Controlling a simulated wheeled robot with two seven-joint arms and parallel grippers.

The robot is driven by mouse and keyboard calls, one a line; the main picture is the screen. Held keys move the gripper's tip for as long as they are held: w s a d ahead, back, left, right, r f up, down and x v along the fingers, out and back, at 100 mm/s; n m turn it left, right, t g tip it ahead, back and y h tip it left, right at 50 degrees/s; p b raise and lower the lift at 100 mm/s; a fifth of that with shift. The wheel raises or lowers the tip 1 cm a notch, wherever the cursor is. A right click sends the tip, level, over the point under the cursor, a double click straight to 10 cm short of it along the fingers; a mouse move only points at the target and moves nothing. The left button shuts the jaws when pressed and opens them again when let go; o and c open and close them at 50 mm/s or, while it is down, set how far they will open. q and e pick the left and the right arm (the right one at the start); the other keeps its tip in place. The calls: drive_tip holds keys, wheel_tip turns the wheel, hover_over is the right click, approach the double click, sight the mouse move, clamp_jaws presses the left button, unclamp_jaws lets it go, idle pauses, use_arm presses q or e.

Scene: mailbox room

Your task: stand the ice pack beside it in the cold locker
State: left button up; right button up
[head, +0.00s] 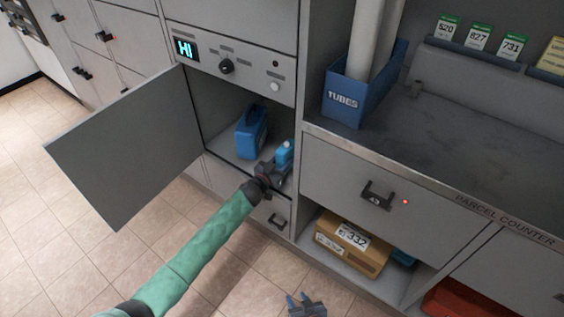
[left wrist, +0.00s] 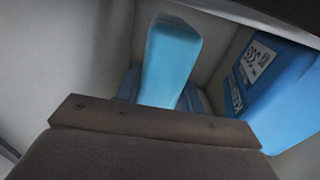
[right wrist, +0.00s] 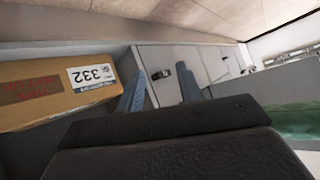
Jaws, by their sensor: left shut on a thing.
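The cold locker (head: 222,100) is open, its door swung out to the left. A blue cooler box (head: 252,132) with a handle on top stands inside; its labelled side shows at the right of the left wrist view (left wrist: 285,85). The light-blue ice pack (head: 285,152) is at the right side of the locker opening, in front of and right of the cooler box. My left gripper (head: 275,165) is shut on the ice pack, which fills the middle of the left wrist view (left wrist: 170,62). I cannot tell whether it touches the locker floor. My right gripper (head: 308,303) is low, open and empty.
The locker door (head: 130,145) stands out left of my left arm. Right of the opening are a drawer (head: 385,195) and a parcel counter with a blue tube bin (head: 345,98). A cardboard parcel (head: 350,245) sits on the shelf below, near my right gripper.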

use_arm(q)
drive_tip(key=shift+f, duration=0.2)
use_arm(e)
drive_tip(key=shift+w+r+t, duration=0.3)
drive_tip(key=shift+w+r, duration=0.25)
drive_tip(key=shift+r, duration=0.1)
use_arm(q)
drive_tip(key=shift+f, duration=0.1)
drive_tip(key=o, duration=1.2)
use_arm(e)
drive_tip(key=shift+w+a+r, duration=0.1)
drive_tip(key=shift+w+r, duration=0.3)
drive_tip(key=shift+r, duration=0.15)
drive_tip(key=shift+s+f, duration=0.1)
drive_tip(key=shift+s, duration=0.05)
